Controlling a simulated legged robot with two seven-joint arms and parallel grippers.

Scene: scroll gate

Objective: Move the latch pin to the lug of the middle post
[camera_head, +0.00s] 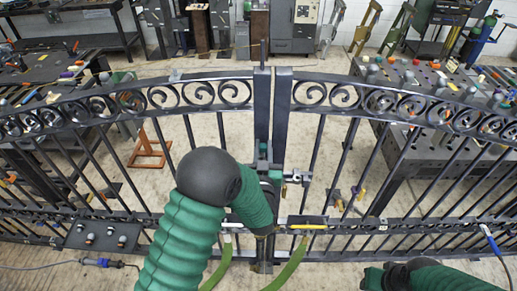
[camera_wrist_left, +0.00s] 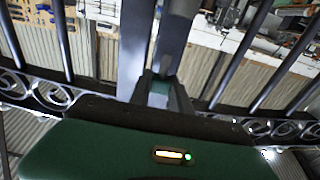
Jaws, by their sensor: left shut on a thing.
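The gate's dark middle posts (camera_head: 281,115) stand upright side by side at the centre of the head view. My left gripper (camera_head: 264,158) is against them at mid height, partly hidden by my green-sleeved forearm. Most of the piece is hidden. A small metal bracket (camera_head: 297,178) sits just right of the posts; I cannot tell whether it is the lug. My right gripper (camera_head: 374,278) is low at the right, its jaws unclear.
Scrollwork (camera_head: 200,93) and vertical bars spread to both sides of the posts. A yellow-handled tool (camera_head: 308,227) lies on the lower rail, right of my left arm. Cluttered workbenches (camera_head: 440,150) stand behind the gate. Bare floor shows between them.

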